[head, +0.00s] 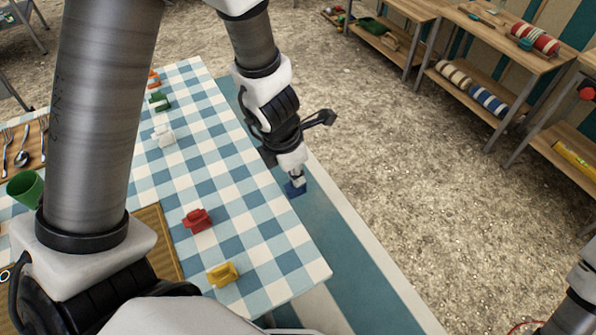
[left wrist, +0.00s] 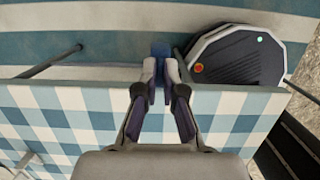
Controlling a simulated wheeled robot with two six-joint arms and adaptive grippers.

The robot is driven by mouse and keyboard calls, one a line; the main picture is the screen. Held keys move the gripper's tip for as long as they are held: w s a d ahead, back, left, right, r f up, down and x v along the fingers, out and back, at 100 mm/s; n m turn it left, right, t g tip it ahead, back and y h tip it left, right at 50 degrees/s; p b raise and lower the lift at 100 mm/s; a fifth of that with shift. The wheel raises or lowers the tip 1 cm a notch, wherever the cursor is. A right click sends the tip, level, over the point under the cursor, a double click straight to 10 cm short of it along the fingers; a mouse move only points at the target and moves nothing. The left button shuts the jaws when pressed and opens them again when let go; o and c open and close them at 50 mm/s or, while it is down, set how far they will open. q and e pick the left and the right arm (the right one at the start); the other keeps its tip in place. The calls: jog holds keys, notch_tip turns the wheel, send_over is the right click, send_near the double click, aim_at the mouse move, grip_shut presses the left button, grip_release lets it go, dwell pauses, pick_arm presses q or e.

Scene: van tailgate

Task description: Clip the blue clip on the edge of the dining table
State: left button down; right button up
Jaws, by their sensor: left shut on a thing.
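My left gripper (head: 294,178) is shut on the blue clip (head: 295,188), just outside the long right edge of the dining table (head: 245,178). The table has a blue and white checked cloth. In the left wrist view the fingertips (left wrist: 161,72) pinch the blue clip (left wrist: 160,50), which shows past the table edge (left wrist: 80,88). The fingers partly hide the clip. I cannot tell whether it touches the edge. My right gripper is out of view.
On the table stand a red clip (head: 198,220), a yellow clip (head: 223,274), a white clip (head: 163,135), a green clip (head: 159,101) and an orange clip (head: 153,78). A green cup (head: 25,188) is at the left. Wooden shelves (head: 500,50) stand across open gravel.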

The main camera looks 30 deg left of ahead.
pick_arm(q)
jog(key=shift+s+a, duration=0.15)
jog(key=shift+s, duration=0.1)
dwell(0.4)
jog(key=shift+s+a+b, duration=0.35)
jog(key=shift+s+b, duration=0.05)
jog(key=shift+s, duration=0.25)
jog(key=shift+s, duration=0.1)
jog(key=shift+s+a, duration=0.4)
jog(key=shift+s, duration=0.15)
jog(key=shift+s+a+b, duration=0.35)
jog(key=shift+s, duration=0.2)
dwell(0.5)
jog(key=c, duration=1.2)
grip_release()
